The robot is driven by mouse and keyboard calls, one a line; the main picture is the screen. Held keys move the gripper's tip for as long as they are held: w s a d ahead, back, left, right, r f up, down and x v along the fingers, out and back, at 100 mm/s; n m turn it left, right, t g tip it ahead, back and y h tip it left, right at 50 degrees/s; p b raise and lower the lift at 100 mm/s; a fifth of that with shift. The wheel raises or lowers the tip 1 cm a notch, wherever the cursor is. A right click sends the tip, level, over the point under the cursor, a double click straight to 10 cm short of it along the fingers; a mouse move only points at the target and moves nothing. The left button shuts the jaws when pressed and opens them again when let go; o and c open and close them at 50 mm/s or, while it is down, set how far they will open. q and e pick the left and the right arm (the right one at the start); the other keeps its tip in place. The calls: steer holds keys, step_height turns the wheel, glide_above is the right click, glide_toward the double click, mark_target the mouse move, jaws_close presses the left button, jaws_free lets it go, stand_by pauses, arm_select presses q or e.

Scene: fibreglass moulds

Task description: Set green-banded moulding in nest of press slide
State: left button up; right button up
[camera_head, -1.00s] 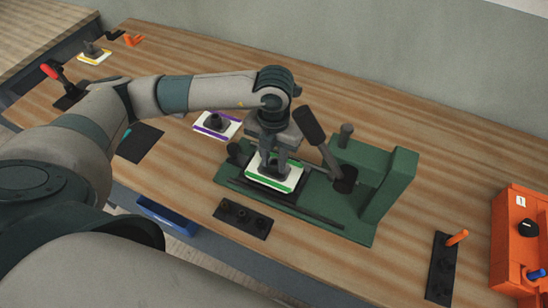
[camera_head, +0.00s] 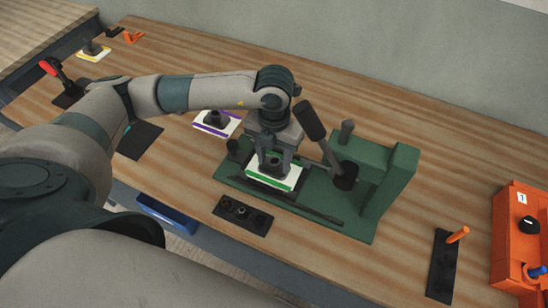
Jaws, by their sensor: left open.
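The green-banded moulding (camera_head: 284,184), a white plate with green edges and a dark central boss, sits on the slide of the green press (camera_head: 372,205). It looks level, but the gripper hides part of it, and I cannot tell whether it is fully down in the nest. My left gripper (camera_head: 274,169) points down over it, its open fingers on either side of the boss. My right gripper is not in view.
The press's dark lever (camera_head: 309,121) leans close to my left wrist. A purple-banded moulding (camera_head: 217,122) lies behind left. A black plate with holes (camera_head: 243,215) lies in front. An orange box (camera_head: 520,240) stands at right, beside a black strip with an orange peg (camera_head: 457,235).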

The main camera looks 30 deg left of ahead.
arm_select(q)
steer(key=shift+r+p, duration=0.35)
steer(key=shift+p, duration=0.1)
steer(key=shift+r, duration=0.25)
step_height(320, 180, up, 11)
steer(key=b, duration=0.3)
steer(key=shift+r, duration=0.15)
